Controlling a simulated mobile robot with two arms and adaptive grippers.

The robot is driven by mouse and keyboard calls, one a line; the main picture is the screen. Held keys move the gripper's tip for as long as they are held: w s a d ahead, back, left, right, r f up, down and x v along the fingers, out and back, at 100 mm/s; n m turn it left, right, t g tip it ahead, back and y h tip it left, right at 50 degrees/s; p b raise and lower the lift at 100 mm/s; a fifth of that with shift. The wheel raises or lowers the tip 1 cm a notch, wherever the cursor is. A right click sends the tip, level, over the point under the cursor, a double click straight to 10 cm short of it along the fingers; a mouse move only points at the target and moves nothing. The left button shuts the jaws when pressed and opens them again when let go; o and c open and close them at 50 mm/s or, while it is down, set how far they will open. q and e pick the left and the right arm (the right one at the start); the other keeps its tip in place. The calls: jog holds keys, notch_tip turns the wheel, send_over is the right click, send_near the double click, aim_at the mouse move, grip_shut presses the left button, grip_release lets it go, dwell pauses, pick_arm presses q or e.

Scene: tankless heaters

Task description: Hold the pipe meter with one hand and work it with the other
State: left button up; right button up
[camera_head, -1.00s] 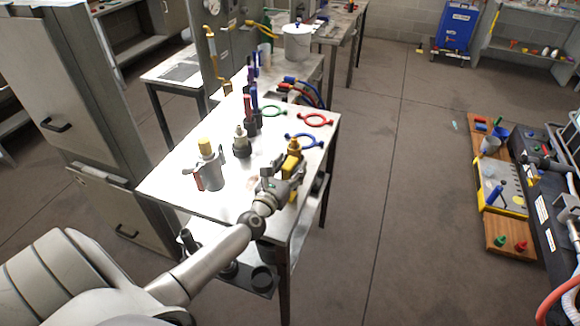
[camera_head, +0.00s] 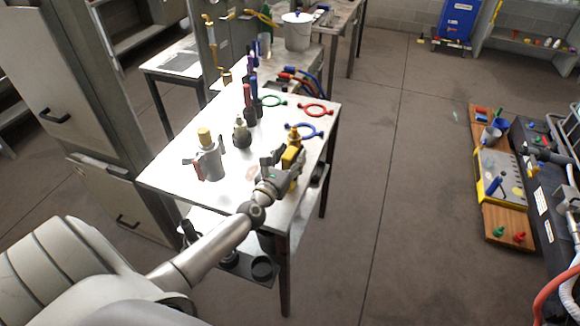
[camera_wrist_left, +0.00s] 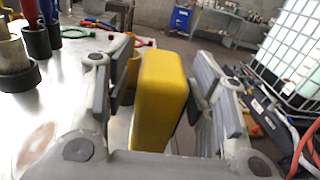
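A yellow block-shaped device, seemingly the pipe meter (camera_head: 291,157), stands upright near the right edge of the metal table. My left gripper (camera_head: 278,167) reaches it from the front left. In the left wrist view the yellow body (camera_wrist_left: 160,100) stands between the two fingers of my left gripper (camera_wrist_left: 162,95), one on each side. The fingers are spread and look slightly apart from the body; contact cannot be made out for certain. The lower part of the meter is hidden behind the gripper. My right gripper is not in view.
Floor right of the table is clear.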

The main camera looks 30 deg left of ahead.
pick_arm(q)
jog(key=shift+s, duration=0.1)
jog(key=shift+s+f, duration=0.1)
jog(key=shift+s, duration=0.1)
jog(key=s+d, duration=0.2)
jog(key=s, duration=0.9)
jog(key=shift+s, duration=0.15)
